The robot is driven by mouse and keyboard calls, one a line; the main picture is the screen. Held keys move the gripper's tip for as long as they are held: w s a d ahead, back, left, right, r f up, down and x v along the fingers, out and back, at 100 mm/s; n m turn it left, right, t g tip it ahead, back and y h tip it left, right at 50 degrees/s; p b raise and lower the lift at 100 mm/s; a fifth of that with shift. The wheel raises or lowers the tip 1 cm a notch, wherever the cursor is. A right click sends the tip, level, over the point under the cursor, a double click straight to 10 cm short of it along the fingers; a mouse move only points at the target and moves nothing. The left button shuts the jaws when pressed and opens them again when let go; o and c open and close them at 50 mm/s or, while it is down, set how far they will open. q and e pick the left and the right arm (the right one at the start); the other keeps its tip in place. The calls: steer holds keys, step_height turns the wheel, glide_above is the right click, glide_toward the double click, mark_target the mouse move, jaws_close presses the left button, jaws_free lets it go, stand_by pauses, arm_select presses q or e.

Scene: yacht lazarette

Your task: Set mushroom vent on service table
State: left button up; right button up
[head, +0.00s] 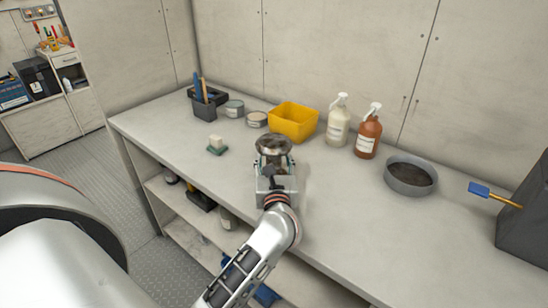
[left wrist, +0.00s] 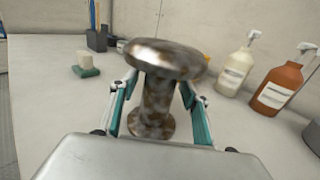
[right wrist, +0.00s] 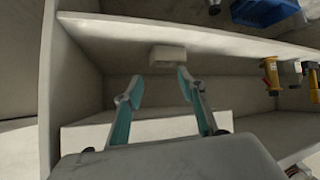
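The mushroom vent (head: 273,143), a mottled, tarnished metal piece with a round cap, stem and flared base, is upright over the service table (head: 330,205). In the left wrist view the vent (left wrist: 157,95) rises between the fingers, its cap hiding their tips. My left gripper (head: 274,168) is open, with a finger on each side of the stem and gaps visible beside it. The vent's base appears to rest on the tabletop. My right gripper (right wrist: 160,78) is open and empty, facing the shelving below a tabletop; it is not seen in the head view.
A yellow bin (head: 293,122), white bottle (head: 338,124), brown bottle (head: 368,136) and grey bowl (head: 410,176) stand behind and right. A sponge (head: 216,146), tins (head: 234,108) and tool holder (head: 207,103) are left. The front tabletop is clear.

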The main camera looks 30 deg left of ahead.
arm_select(q)
steer(key=shift+r, duration=0.2)
steer(key=b+v, duration=0.1)
steer(key=v, duration=1)
steer(key=shift+f, duration=0.15)
steer(key=shift+s+d, duration=0.25)
steer(key=shift+s, duration=0.2)
steer(key=shift+d, duration=0.1)
